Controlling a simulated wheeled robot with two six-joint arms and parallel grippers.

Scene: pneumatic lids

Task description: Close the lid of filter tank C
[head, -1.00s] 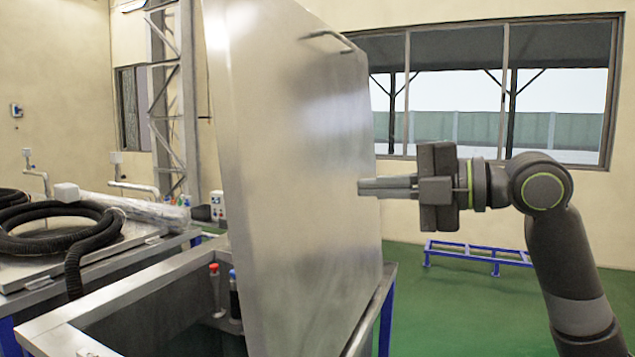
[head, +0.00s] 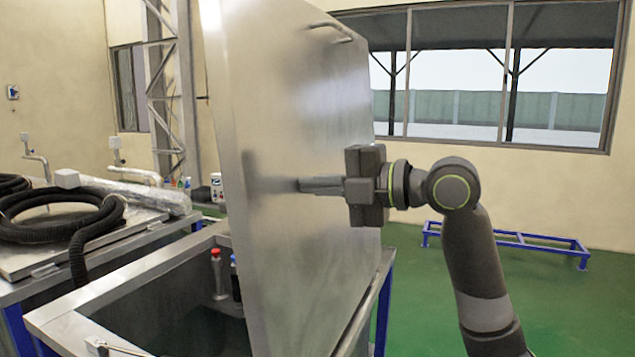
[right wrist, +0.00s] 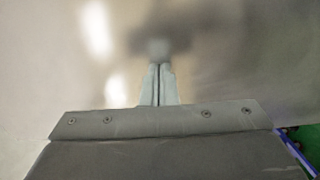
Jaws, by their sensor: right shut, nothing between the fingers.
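A large steel lid (head: 290,130) stands raised, nearly upright, on an open steel tank (head: 70,325) in the head view. A bar handle (head: 330,28) is near its top edge. No letter shows on the tank. My right gripper (head: 302,185) is shut and empty, its fingers pointing left at the lid's outer face, where its dark reflection shows. In the right wrist view the shut fingertips (right wrist: 160,68) meet or nearly meet their reflection on the lid (right wrist: 240,50); I cannot tell whether they touch. My left gripper is not in view.
Another tank with a closed top (head: 30,260) carries a black corrugated hose (head: 60,215) at the left. Red-capped and blue-capped fittings (head: 217,272) are inside the open tank. A low blue frame (head: 510,243) stands on the green floor, which has free room at the right.

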